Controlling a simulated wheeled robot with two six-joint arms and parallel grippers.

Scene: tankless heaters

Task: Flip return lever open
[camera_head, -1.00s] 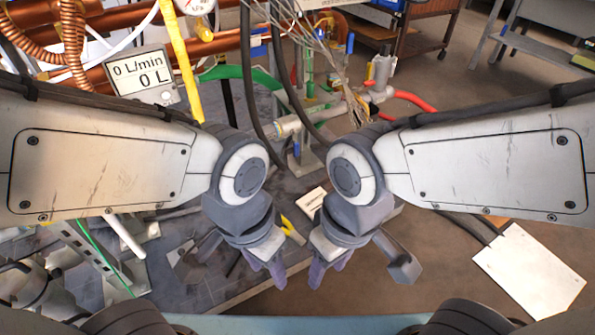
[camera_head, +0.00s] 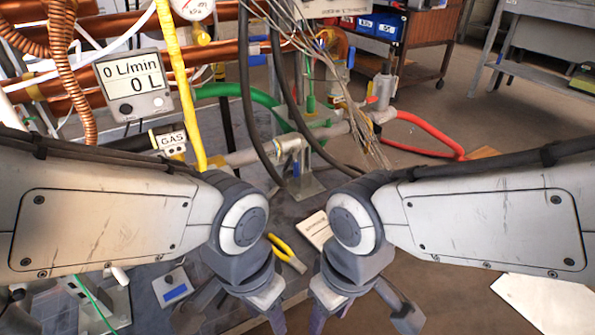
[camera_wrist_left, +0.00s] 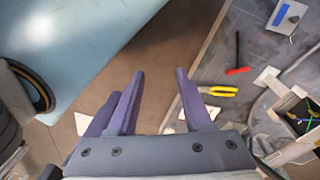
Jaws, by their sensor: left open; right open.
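I cannot tell which handle is the return lever. A blue handle (camera_head: 257,51) sits on the copper pipes, and a green fitting (camera_head: 310,103) stands on the pipework behind the arms. Red hose (camera_head: 430,140) and green hose (camera_head: 232,91) join that pipework. My left gripper (camera_head: 277,322) points down at bottom centre, well in front of the pipes. Its fingers (camera_wrist_left: 160,80) are apart and empty in the left wrist view. My right gripper (camera_head: 319,322) hangs close beside it, open; its tips are cut off by the frame edge. Neither touches any fitting.
Yellow-handled pliers (camera_head: 287,253) and a white card (camera_head: 314,230) lie on the grey board under the arms. A flow display (camera_head: 138,84) stands at left. Black cables (camera_head: 247,90) hang before the pipes. Bare floor is at right, with a white sheet (camera_head: 548,303).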

